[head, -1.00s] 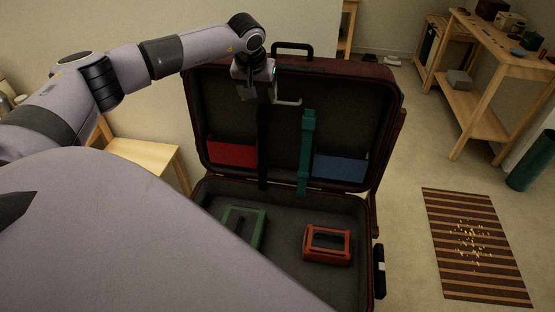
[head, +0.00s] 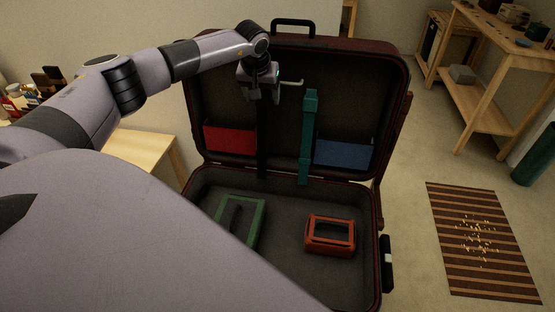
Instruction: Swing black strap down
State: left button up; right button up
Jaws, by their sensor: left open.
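The suitcase (head: 280,190) lies open on the floor, with its dark lid (head: 350,90) standing up at the back. The black strap (head: 262,140) hangs down the inside of the lid, left of a teal strap (head: 308,135). My left gripper (head: 266,92) is open in front of the lid, at the upper part of the black strap. It hides the strap's upper end, and I cannot tell whether the fingers touch it. My right gripper is not in view.
A red pocket (head: 230,137) and a blue pocket (head: 343,155) are on the lid. A green frame-like object (head: 259,222) and an orange-red one (head: 330,235) lie in the base. A striped mat (head: 483,240) and wooden shelf (head: 480,90) are at right.

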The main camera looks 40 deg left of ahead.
pick_arm(q)
jog(key=c, duration=0.8)
jog(key=shift+o, duration=0.3)
jog(key=shift+s+d+r+p, duration=0.15)
jog(key=shift+s+d+p, duration=0.2)
jog(key=shift+s+p, duration=0.35)
jog(key=s+d+f+t+b, duration=0.1)
jog(key=s+d+b, duration=0.1)
jog(key=s, duration=0.5)
jog(key=s+d+f+t+y+b, duration=0.1)
jog(key=s+d+f+b, duration=0.1)
jog(key=s+d, duration=0.3)
jog(key=shift+s+d+t+b, duration=0.3)
jog(key=shift+s+b, duration=0.4)
jog(key=shift+s, duration=0.2)
jog(key=shift+r, duration=0.1)
